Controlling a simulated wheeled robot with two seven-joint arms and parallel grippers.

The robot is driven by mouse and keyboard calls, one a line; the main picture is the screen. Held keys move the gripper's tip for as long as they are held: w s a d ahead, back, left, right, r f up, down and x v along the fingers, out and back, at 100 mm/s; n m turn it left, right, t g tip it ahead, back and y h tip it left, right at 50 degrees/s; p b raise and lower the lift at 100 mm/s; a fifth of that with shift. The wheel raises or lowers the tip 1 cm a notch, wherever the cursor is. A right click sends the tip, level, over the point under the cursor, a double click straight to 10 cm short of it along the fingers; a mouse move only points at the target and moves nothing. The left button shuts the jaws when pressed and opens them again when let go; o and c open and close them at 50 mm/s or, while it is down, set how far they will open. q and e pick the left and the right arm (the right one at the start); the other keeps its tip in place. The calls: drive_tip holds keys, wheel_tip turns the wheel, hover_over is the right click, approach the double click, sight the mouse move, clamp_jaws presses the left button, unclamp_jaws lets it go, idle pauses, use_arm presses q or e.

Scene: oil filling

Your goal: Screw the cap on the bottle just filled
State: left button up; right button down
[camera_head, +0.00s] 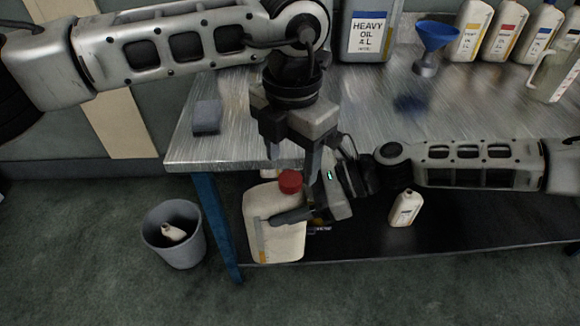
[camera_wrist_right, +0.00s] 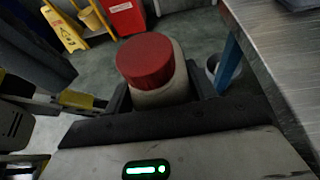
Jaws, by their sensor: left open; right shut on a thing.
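A cream bottle (camera_head: 277,232) is held upright in front of the table's edge by my right gripper (camera_head: 290,216), which is shut around its body from the right. A red cap (camera_head: 290,181) sits on top of the bottle; the cap also shows in the right wrist view (camera_wrist_right: 146,61), above the cream neck (camera_wrist_right: 165,92). I cannot tell how tightly it is seated. My left gripper (camera_head: 291,165) points down just above the cap, its fingers open. Whether a finger touches the cap is not clear.
The metal table (camera_head: 225,140) carries a grey block (camera_head: 207,117), a heavy oil canister (camera_head: 369,32), a blue funnel (camera_head: 436,37) and several bottles at the back right. A small bottle (camera_head: 405,208) stands on the lower shelf. A grey bin (camera_head: 174,235) stands on the floor.

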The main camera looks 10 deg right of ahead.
use_arm(q)
wheel_tip(320, 180, up, 8)
drive_tip(key=shift+r, duration=0.25)
drive_tip(key=shift+w, duration=0.1)
idle(0.4)
